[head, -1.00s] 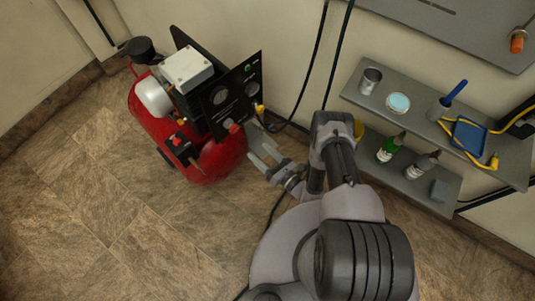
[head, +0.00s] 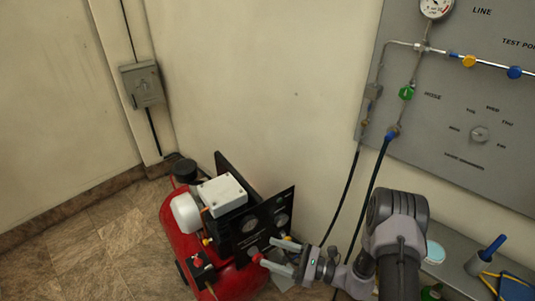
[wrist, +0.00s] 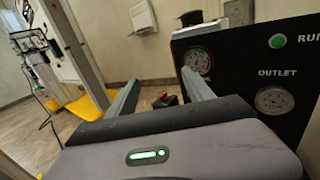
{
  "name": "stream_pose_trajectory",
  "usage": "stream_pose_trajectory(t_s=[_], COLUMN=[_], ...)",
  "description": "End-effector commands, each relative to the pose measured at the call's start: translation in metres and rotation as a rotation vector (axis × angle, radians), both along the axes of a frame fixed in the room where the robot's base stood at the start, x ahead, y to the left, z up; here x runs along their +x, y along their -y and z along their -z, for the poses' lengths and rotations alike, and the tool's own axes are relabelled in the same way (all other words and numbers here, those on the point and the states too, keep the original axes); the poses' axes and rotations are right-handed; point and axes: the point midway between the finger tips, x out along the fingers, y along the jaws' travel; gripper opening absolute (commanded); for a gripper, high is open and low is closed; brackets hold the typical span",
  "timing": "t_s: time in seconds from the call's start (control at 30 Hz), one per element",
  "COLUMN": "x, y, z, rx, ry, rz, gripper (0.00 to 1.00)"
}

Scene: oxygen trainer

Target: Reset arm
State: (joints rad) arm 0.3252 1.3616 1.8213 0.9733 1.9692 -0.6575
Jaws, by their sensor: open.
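My gripper (head: 264,250) is open and empty in the head view, level with the front of the compressor's black gauge panel (head: 250,232). Its two fingers also show in the wrist view (wrist: 160,77), spread apart with nothing held. The black panel (wrist: 250,70) fills the right of the wrist view, with a green light (wrist: 277,41), two gauges and the words RUN and OUTLET. Whether a finger touches the panel I cannot tell. A small red knob (wrist: 166,99) shows beyond and between the fingers. My arm comes up from the bottom right of the head view.
The red compressor tank (head: 180,235) stands on the tiled floor beside the gripper. A grey wall panel (head: 450,120) with gauge, valves and hoses is at right. A shelf (head: 450,245) with a blue-handled brush (head: 485,255) is below it. Floor at left is clear.

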Motion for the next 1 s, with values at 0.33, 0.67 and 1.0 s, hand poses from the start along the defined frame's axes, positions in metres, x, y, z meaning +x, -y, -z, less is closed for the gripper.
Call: stream_pose_trajectory(t_s=[0.33,0.67,1.0], x=[-0.126,-0.204,-0.209], y=[-0.020,0.056,0.071], z=[-0.218,-0.290,-0.302], rx=[-0.782,-1.637,-1.779], ry=[0.533,1.032,1.117], rz=[-0.720,-0.759,-0.709], gripper=[0.60,0.60,0.60])
